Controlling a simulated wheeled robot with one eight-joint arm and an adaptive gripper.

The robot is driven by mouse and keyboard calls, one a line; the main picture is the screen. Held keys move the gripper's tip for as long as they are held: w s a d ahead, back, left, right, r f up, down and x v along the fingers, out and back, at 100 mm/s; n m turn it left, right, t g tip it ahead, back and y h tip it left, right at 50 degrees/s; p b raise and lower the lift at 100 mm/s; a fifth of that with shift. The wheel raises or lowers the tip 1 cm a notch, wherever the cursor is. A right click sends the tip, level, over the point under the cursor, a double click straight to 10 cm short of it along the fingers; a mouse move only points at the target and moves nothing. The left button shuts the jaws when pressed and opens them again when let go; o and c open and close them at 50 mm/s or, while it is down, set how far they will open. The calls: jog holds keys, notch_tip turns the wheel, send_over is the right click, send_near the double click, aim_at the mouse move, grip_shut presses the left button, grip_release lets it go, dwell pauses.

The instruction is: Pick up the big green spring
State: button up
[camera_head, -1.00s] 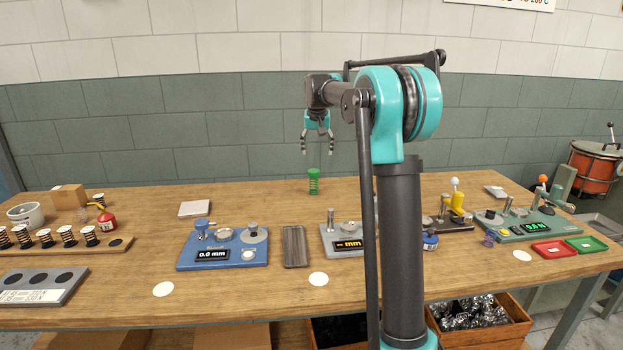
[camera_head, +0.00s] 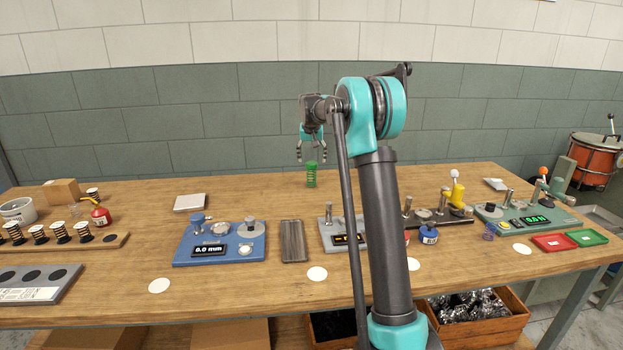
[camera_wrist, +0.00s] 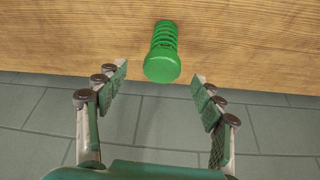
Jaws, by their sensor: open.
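The big green spring (camera_head: 311,176) stands upright near the back edge of the wooden table, with a flat green cap on top. My gripper (camera_head: 312,155) hangs just above it, pointing down, open and empty. In the wrist view the green spring (camera_wrist: 163,52) lies ahead of the gap between my open fingers (camera_wrist: 157,95), roughly centred between them and apart from both. Its round cap faces the camera and its coils run away below it.
A blue gauge (camera_head: 220,249), a grey tray (camera_head: 293,241) and a grey gauge (camera_head: 330,238) stand nearer the front. A white block (camera_head: 190,202) lies left of the spring. A rack of black-and-white springs (camera_head: 60,243) is at far left. The table around the green spring is clear.

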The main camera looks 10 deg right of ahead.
aim_at(312, 163)
jog(key=shift+x, duration=2.65)
jog(key=shift+w+a, duration=0.1)
jog(key=shift+a, duration=0.05)
jog(key=shift+c, duration=0.6)
jog(key=shift+r, duration=0.1)
grip_shut()
